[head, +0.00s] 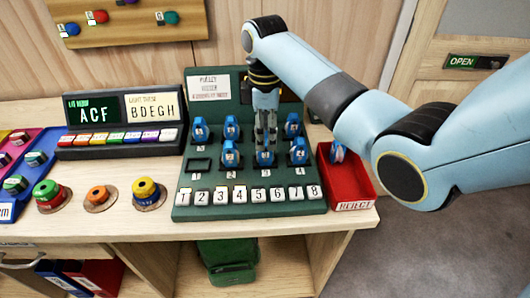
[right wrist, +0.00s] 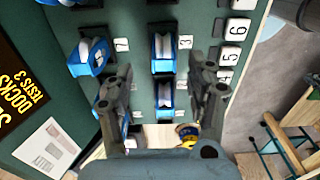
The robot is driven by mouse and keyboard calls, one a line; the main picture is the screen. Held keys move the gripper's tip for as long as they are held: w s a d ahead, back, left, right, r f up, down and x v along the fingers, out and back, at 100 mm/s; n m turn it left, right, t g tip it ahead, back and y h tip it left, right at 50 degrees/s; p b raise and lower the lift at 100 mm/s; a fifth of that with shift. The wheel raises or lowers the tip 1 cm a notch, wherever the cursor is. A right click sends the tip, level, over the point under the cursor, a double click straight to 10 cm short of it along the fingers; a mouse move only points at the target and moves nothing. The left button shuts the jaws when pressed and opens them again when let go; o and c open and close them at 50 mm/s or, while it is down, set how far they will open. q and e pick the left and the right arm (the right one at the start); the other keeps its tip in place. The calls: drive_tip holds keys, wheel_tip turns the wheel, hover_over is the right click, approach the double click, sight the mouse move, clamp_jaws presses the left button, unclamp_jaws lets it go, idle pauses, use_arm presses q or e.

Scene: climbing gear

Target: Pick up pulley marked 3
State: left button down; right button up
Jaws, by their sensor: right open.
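The pulley marked 3 (head: 265,159) is blue with a pale wheel and stands in the front row of the green panel (head: 182,203). In the right wrist view this pulley (right wrist: 163,52) stands beside a label reading 3. My right gripper (head: 266,146) points down over it in the head view. In the right wrist view my right gripper (right wrist: 160,66) is open, with one finger on each side of the pulley's line and no grip on it. The arm hides part of the back row. My left gripper is not in view.
Other blue pulleys (head: 228,155) (head: 298,152) stand close on both sides; another (right wrist: 92,55) is behind. The front-left dock (head: 202,165) is empty. Numbered keys (head: 257,195) line the panel's front. A red reject tray (head: 357,190) at right holds a blue pulley (head: 337,152).

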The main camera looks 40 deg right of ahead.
sight(266, 142)
drive_tip(key=f, duration=0.5)
drive_tip(key=shift+s+f, duration=0.25)
drive_tip(key=shift+f, duration=0.05)
clamp_jaws()
drive_tip(key=shift+r, duration=0.1)
